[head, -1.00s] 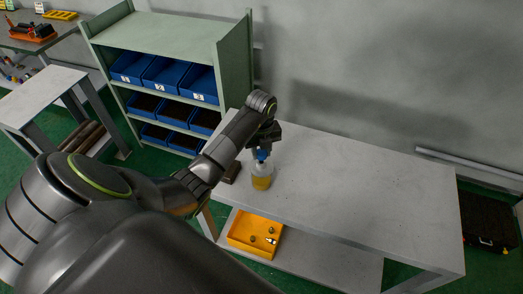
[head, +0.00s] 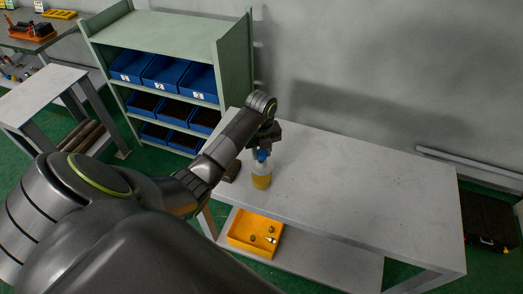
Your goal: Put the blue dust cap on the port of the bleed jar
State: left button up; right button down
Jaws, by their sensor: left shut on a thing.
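The bleed jar (head: 261,181) stands upright near the left end of the grey table, with yellow fluid in its lower part. My left gripper (head: 263,147) points down right above the jar and is shut on the blue dust cap (head: 262,155). The cap is at the top of the jar in this view. I cannot tell whether it is seated on the port or just above it, since the port is hidden. My right gripper is not in view.
A brown block (head: 232,171) lies on the table (head: 350,195) left of the jar. A yellow tray (head: 240,241) with small parts sits on the lower shelf. A green rack (head: 235,70) with blue bins stands behind on the left. The table's right side is clear.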

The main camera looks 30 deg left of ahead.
pick_arm(q)
jog(key=shift+f+b, duration=0.65)
jog(key=shift+f, duration=0.25)
jog(key=o, duration=1)
jog(key=shift+o, duration=0.2)
jog(key=shift+r, duration=0.1)
notch_tip(320, 180, up, 6)
jog(key=shift+f+b, duration=0.2)
jog(key=shift+b, duration=0.5)
notch_tip(320, 180, up, 12)
jog(key=p, duration=1.1)
jog(key=shift+f, duration=0.2)
